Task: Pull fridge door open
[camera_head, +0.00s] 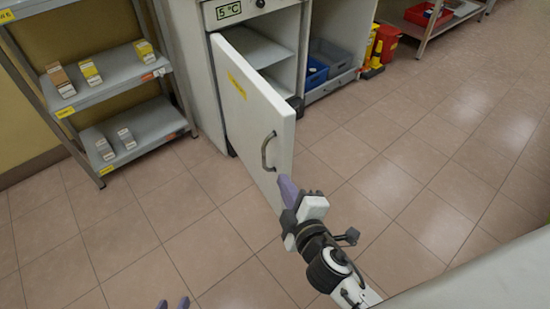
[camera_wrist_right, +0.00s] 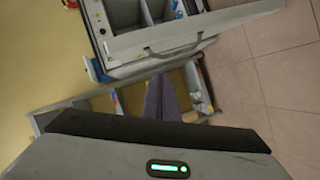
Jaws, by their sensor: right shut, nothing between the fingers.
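The fridge (camera_head: 255,20) is a white cabinet with a "5 °C" display, at the top middle of the head view. Its white door (camera_head: 245,110) stands open, swung out toward me, with the shelf inside partly visible. A dark curved handle (camera_head: 268,152) is on the door's outer face near its free edge. My right gripper (camera_head: 287,188) is shut and empty, its purple fingers near the door's lower free edge, below the handle. The right wrist view shows the closed fingers (camera_wrist_right: 160,97), the door (camera_wrist_right: 225,22) and the handle (camera_wrist_right: 180,48).
A grey shelf rack (camera_head: 125,70) with small boxes stands left of the fridge. Right of it are a cabinet with a blue bin (camera_head: 316,73) and yellow and red containers (camera_head: 380,47). The tiled floor (camera_head: 420,150) is clear on the right.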

